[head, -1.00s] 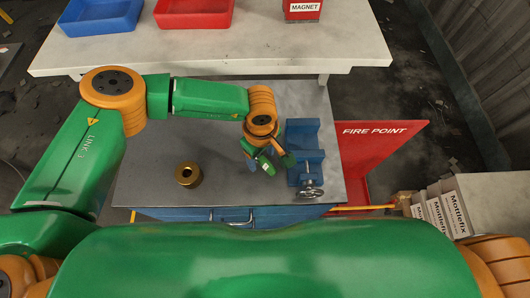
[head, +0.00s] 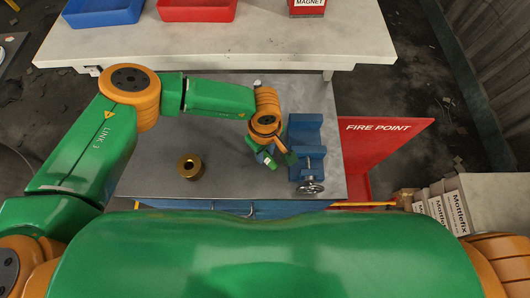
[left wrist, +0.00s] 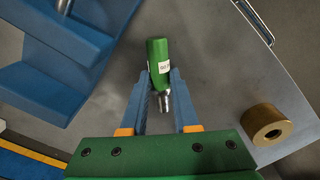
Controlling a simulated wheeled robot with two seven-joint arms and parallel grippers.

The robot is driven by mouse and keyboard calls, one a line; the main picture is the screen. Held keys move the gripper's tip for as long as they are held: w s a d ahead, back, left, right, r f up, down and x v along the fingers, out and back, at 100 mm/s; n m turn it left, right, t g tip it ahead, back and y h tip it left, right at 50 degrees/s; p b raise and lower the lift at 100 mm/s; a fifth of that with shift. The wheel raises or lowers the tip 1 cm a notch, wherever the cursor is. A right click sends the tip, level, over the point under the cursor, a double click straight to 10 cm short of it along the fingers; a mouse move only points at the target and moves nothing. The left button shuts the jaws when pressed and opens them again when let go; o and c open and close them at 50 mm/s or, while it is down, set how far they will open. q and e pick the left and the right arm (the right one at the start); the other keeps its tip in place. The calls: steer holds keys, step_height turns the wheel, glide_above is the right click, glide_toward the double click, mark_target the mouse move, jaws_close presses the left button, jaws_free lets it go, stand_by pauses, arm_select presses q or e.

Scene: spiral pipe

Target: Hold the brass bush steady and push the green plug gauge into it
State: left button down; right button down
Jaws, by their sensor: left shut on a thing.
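The brass bush (head: 190,168) stands on the grey bench top with its bore facing up, left of my left gripper (head: 273,161) in the head view. It also shows at the lower right of the left wrist view (left wrist: 267,125), apart from the fingers. The green plug gauge (left wrist: 159,68) has a white label and a shiny metal end pointing towards the palm in the left wrist view. My left gripper (left wrist: 158,76) is shut on the gauge, with one blue finger on each side. My right gripper is not in view.
A blue vise (head: 306,150) stands close to the right of my left gripper. A red fire point board (head: 385,150) lies beyond the bench's right edge. The bench top (head: 150,160) around the bush is clear. A pale table (head: 220,50) with blue and red trays stands behind.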

mark_target(265, 154)
arm_select(q)
step_height(265, 154, up, 3)
steer(key=shift+r+b, duration=0.15)
steer(key=shift+b, duration=0.2)
steer(key=s+a+r+b, duration=0.2)
steer(key=s+r, duration=0.3)
steer(key=s, duration=0.1)
steer(key=s+a+r+b, duration=0.2)
steer(key=s+r+b, duration=0.1)
steer(key=s, duration=0.4)
steer(key=shift+s+a+r, duration=0.2)
steer(key=shift+a+r, duration=0.05)
steer(key=shift+r, duration=0.6)
steer(key=shift+w, duration=0.15)
